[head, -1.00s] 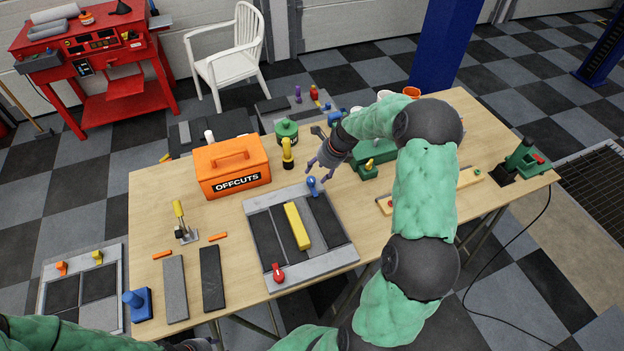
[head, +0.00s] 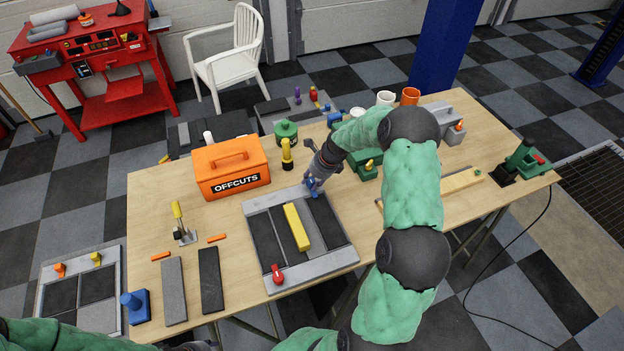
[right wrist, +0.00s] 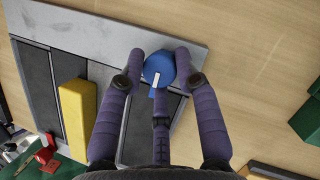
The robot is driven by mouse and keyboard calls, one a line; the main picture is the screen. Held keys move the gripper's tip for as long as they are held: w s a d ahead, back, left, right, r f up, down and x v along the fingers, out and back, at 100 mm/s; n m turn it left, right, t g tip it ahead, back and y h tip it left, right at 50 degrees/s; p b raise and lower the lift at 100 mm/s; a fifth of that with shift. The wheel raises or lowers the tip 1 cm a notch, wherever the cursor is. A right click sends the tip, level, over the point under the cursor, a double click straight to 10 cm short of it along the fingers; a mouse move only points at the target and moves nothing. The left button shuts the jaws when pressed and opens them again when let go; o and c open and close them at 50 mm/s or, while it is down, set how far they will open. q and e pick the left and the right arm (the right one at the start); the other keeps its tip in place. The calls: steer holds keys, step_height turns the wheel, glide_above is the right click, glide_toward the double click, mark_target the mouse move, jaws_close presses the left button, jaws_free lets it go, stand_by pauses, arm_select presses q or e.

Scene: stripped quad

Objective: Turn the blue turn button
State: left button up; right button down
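The blue turn button (right wrist: 158,68) is round with a pale pointer mark. It sits at the edge of a grey plate (right wrist: 150,32) with dark panels. It also shows in the head view at the plate's back right corner, partly covered by my right gripper (head: 313,187). In the right wrist view, my right gripper (right wrist: 160,75) has its purple fingers apart, two beside the button and one below it. They are very close to it; I cannot tell whether they touch. Of my left arm, only a part shows at the bottom left of the head view; its fingers are out of frame.
The plate also carries a yellow bar (head: 297,227) and a red turn button (head: 278,274). An orange offcuts box (head: 232,168), a yellow-topped black item (head: 287,155) and a green box (head: 368,170) stand behind it. Bare table lies right of the plate.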

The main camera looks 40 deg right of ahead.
steer(key=shift+w+d+r+n, duration=0.15)
steer(key=shift+r+n, duration=0.05)
steer(key=shift+n, duration=0.1)
steer(key=n+y, duration=0.1)
steer(key=n, duration=0.1)
steer(key=shift+w+d+n, duration=0.1)
steer(key=shift+n, duration=0.3)
steer(key=n+g, duration=0.1)
steer(key=n, duration=0.1)
steer(key=n+y, duration=0.1)
steer(key=n, duration=0.1)
steer(key=n+g+p, duration=0.1)
steer(key=n, duration=0.1)
steer(key=shift+w+r+g, duration=0.1)
steer(key=shift+w+g, duration=0.15)
steer(key=shift+g, duration=0.05)
steer(key=n, duration=0.2)
steer(key=n+g, duration=0.1)
steer(key=n, duration=0.1)
steer(key=shift+w+n+g, duration=0.1)
steer(key=shift+n+g, duration=0.2)
steer(key=shift+n, duration=0.1)
steer(key=shift+w+n+g, duration=0.1)
steer(key=shift+n+g, duration=0.6)
steer(key=shift+n, duration=1.2)
steer(key=c, duration=0.9)
jaws_free()
steer(key=shift+c, duration=0.2)
steer(key=shift+a, duration=0.25)
